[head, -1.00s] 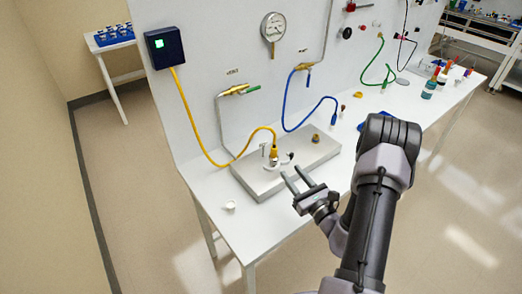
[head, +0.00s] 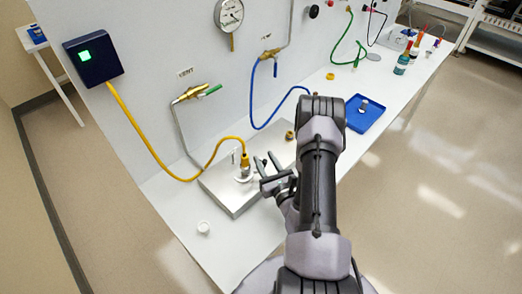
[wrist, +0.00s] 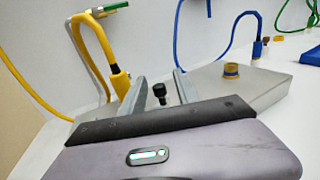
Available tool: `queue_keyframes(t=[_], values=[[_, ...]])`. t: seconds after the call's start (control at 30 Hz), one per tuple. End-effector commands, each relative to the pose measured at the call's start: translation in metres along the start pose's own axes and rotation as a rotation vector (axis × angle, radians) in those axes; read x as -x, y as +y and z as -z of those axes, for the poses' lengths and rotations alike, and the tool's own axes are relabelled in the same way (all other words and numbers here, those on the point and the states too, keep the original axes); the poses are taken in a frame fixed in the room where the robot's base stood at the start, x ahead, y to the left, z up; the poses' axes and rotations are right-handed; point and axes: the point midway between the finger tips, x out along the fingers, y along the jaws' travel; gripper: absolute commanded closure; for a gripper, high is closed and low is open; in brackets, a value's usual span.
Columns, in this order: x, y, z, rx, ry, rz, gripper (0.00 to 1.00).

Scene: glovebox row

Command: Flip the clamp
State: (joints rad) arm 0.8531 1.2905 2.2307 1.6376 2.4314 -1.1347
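A small clamp with a black tip (wrist: 159,91) is on the metal plate (wrist: 277,88). It shows between the two grey fingers of my gripper (wrist: 160,78) in the wrist view. The fingers are spread and hold nothing. In the head view my gripper (head: 263,160) is at the plate (head: 222,195), just right of the yellow hose's brass fitting (head: 245,167). My gripper hides part of the clamp there. I cannot tell whether the fingers touch it. The lower part of the clamp is hidden by my gripper body in the wrist view.
The yellow hose (head: 142,140) runs from the wall box (head: 93,55) to the plate. A blue hose (head: 252,112) and a brass cap (head: 290,135) are behind. A white cup (head: 203,228) stands at the front left. A blue tray (head: 365,116) lies to the right.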

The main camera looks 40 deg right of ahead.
Motion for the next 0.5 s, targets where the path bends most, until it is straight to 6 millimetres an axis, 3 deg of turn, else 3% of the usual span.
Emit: queue_keyframes(t=[0.27, 0.47, 0.5], values=[[0.0, 0.0006, 0.0001, 0.0, 0.0, 0.0, 0.62], [0.0, 0.0007, 0.0, 0.0, 0.0, 0.0, 1.0], [0.0, 0.0007, 0.0, 0.0, 0.0, 0.0, 1.0]])
